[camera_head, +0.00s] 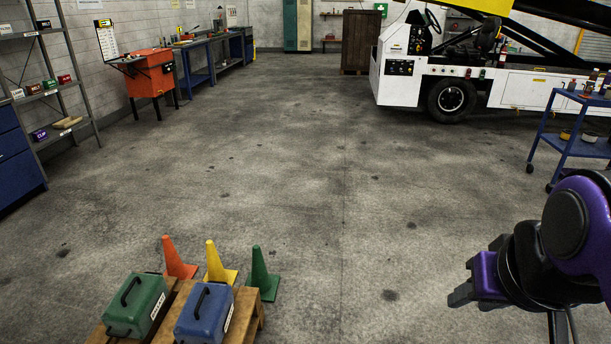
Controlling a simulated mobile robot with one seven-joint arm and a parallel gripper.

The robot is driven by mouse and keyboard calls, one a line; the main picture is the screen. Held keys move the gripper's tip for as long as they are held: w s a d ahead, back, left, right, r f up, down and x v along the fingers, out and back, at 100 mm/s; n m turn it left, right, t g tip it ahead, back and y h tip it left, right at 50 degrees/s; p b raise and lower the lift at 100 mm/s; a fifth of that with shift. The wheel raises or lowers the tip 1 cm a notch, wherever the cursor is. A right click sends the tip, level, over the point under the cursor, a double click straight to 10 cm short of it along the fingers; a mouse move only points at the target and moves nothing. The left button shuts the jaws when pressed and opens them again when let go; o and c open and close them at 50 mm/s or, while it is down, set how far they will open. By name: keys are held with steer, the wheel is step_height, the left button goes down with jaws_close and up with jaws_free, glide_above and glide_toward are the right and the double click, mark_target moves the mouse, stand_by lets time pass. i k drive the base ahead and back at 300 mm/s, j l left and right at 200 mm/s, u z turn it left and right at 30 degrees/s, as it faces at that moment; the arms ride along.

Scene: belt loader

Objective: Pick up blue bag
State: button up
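The blue bag (193,322) is a box-shaped blue case with a dark handle on top and a white label on its right side. It rests on a low wooden stand (243,318) at the bottom left of the head view, its lower edge close to the frame's edge. My gripper (474,268) is at the lower right, well to the right of the blue bag and apart from it. Its dark fingers look spread, with nothing between them.
A green case (136,306) stands just left of the blue bag. Orange (177,260), yellow (215,264) and green (261,272) cones stand behind them. A blue cart (568,143) and the white belt loader (400,82) are at the right. The middle floor is clear.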

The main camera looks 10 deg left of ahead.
mark_target(204, 318)
steer(key=i+u, duration=0.25)
steer(key=i, duration=0.25)
steer(key=i+l+u, duration=0.15)
steer(key=i+u, duration=0.15)
steer(key=i, duration=0.25)
steer(key=i+u, duration=0.2)
steer(key=u, duration=0.15)
steer(key=i+l+u, duration=0.15)
steer(key=u, duration=0.2)
steer(key=i+l+u, duration=0.15)
steer(key=u, duration=0.2)
steer(key=i+l+u, duration=0.1)
steer(key=u, duration=0.25)
steer(key=i+l+u, duration=0.1)
steer(key=u, duration=0.2)
steer(key=i+l+u, duration=0.15)
steer(key=u, duration=0.2)
